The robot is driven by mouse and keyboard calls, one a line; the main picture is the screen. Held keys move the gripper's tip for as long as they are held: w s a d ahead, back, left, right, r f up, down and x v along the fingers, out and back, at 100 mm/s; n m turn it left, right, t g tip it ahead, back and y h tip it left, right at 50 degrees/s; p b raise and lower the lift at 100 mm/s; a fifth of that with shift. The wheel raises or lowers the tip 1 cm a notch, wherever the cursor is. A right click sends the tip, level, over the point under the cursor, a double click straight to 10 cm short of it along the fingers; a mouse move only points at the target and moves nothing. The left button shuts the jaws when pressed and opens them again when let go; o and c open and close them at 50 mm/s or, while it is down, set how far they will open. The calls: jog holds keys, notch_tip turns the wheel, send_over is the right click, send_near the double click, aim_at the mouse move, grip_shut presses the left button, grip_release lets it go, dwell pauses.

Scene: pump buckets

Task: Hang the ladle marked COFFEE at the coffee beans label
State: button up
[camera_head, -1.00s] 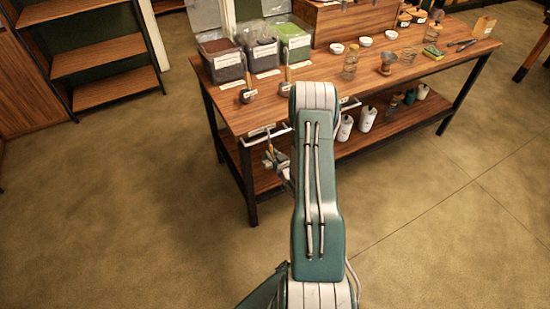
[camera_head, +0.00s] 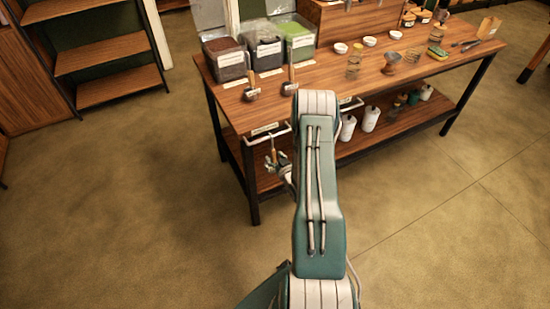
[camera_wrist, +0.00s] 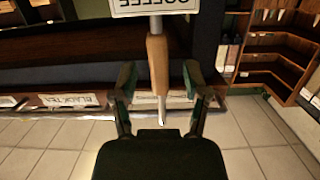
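The ladle's wooden handle (camera_wrist: 157,65) hangs upright between my open gripper's fingers (camera_wrist: 160,80) in the wrist view, with a gap on both sides. A white tag (camera_wrist: 155,7) with reversed lettering, seemingly COFFEE, is at its top and partly cut off. In the head view the small ladle (camera_head: 272,151) hangs at the left rail (camera_head: 268,138) below the table's front edge. A white label (camera_head: 265,129), too small to read, sits just above that rail. My gripper (camera_head: 284,167) is beside and below the handle. The hook's contact with the rail is too small to see.
Clear bins of dark (camera_head: 225,60), black (camera_head: 262,52) and green (camera_head: 296,40) contents stand on the table (camera_head: 330,80). Two dark scoops (camera_head: 250,93) (camera_head: 290,88) stand in front. White bottles (camera_head: 370,119) are on the lower shelf. The floor in front is clear.

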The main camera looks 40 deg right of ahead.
jog(key=v, duration=1.2)
jog(key=w+a+r+n+g+y, duration=0.1)
jog(key=w+r+n+g, duration=0.2)
jog(key=w+r, duration=0.65)
jog(key=a+r+g, duration=0.1)
jog(key=a+r, duration=0.3)
jog(key=r, duration=0.3)
jog(key=a+r+g, duration=0.2)
jog(key=a+r, duration=0.2)
jog(key=r, duration=0.4)
jog(key=s+a+r+g+y, duration=0.1)
jog(key=s+a+r, duration=0.5)
jog(key=s+a, duration=0.3)
jog(key=s+a+r+g+y, duration=0.1)
jog(key=s+a+r+g, duration=0.1)
jog(key=s+a+r, duration=0.5)
jog(key=s+a, duration=0.3)
jog(key=s, duration=0.3)
jog(key=shift+a+r+g+y, duration=0.25)
jog(key=shift+g+y, duration=0.05)
jog(key=shift+y, duration=0.1)
